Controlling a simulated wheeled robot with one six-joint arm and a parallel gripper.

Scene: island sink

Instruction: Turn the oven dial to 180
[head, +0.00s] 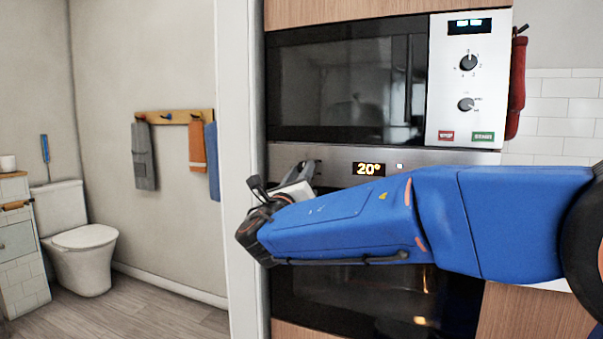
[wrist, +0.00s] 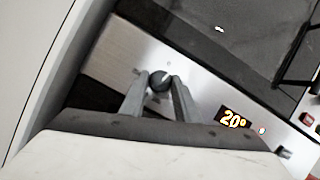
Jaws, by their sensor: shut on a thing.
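The oven (head: 350,285) is built in below the microwave, and its display (head: 369,169) reads 20°. The same display shows in the wrist view (wrist: 232,119). The dark round oven dial (wrist: 160,80) is on the steel panel left of the display. My gripper (wrist: 158,84) is shut on the dial, with one finger on each side of it. In the head view my gripper (head: 312,170) reaches the left end of the panel, and the dial is hidden there by the gripper and wrist.
Above is a microwave (head: 345,80) with two knobs and stop and start buttons. A white wall edge (head: 240,100) stands close to the left of the oven. A second knob (wrist: 285,152) sits right of the display. A toilet (head: 85,245) and hanging towels are farther left.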

